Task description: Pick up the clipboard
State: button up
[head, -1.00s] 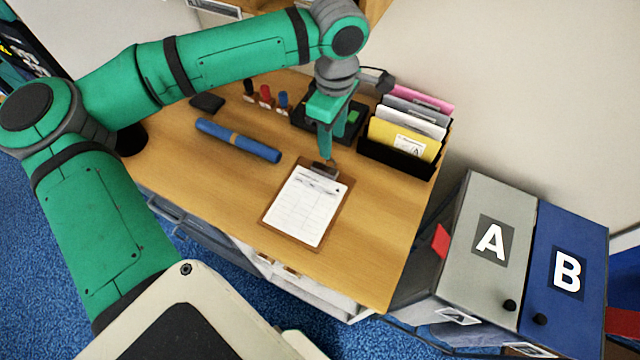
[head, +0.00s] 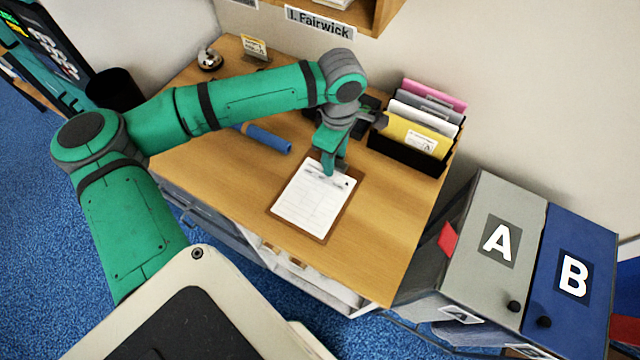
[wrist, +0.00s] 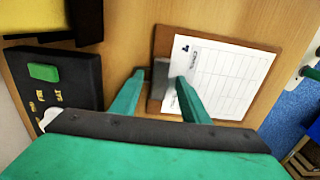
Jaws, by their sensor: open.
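The clipboard (head: 313,203) lies flat on the wooden desk, a brown board with a white printed sheet. It also shows in the wrist view (wrist: 228,80), with its metal clip (wrist: 160,78) at the end nearest my gripper. My gripper (head: 329,170) points down at the clip end of the clipboard. In the wrist view my gripper (wrist: 157,88) is open, with one finger to the left of the clip over bare desk and the other over the sheet side of the clip. The head view hides part of the clip behind my fingers. I cannot tell the exact height.
A black file holder (head: 408,155) with several coloured folders stands right of my gripper. A dark device with a green button (wrist: 45,72) sits beside the clip. A blue roll (head: 266,138) lies to the left. Bare desk (head: 385,235) lies right of the clipboard.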

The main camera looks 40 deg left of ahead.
grip_shut()
dwell(0.3)
